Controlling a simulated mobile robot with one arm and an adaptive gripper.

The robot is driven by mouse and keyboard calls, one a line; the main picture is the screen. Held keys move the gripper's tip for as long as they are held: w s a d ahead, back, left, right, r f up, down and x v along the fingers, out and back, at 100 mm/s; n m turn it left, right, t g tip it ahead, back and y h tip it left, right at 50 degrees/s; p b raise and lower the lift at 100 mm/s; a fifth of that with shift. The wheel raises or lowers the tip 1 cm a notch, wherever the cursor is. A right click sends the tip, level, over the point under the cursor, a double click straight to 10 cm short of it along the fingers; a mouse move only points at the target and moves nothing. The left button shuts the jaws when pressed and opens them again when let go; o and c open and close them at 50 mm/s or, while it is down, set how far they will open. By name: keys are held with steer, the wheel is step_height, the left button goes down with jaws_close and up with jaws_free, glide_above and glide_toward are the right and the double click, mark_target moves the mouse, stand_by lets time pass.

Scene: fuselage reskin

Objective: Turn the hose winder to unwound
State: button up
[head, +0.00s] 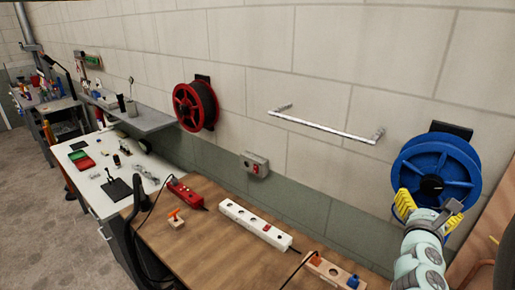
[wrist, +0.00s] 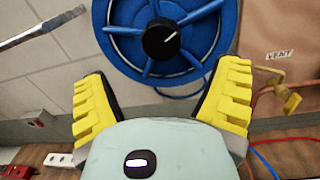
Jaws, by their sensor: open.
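The blue hose winder (head: 440,165) hangs on the block wall at the right in the head view. It is a spoked reel with a black hub knob (wrist: 161,38) that has a white pointer line towards the upper right in the wrist view. My gripper (head: 428,203) is in front of the reel's lower part. In the wrist view its yellow ridged fingers (wrist: 166,88) are spread wide, with the reel and knob beyond and between them. Nothing is between the fingertips, and I cannot tell whether they touch the reel. A red reel (head: 195,106) hangs further left on the wall.
A metal wall rail (head: 322,127) lies left of the blue reel. Below are a wooden bench (head: 190,240) with power strips (head: 253,226) and a grey switch box (head: 255,164) on the wall. A brown panel marked VENT (wrist: 285,35), a yellow valve and hoses are right of the reel.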

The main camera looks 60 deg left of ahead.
mark_target(431, 189)
steer(key=shift+x, duration=3.95)
steer(key=shift+d, duration=0.2)
steer(key=shift+f, duration=0.1)
steer(key=c, duration=1.2)
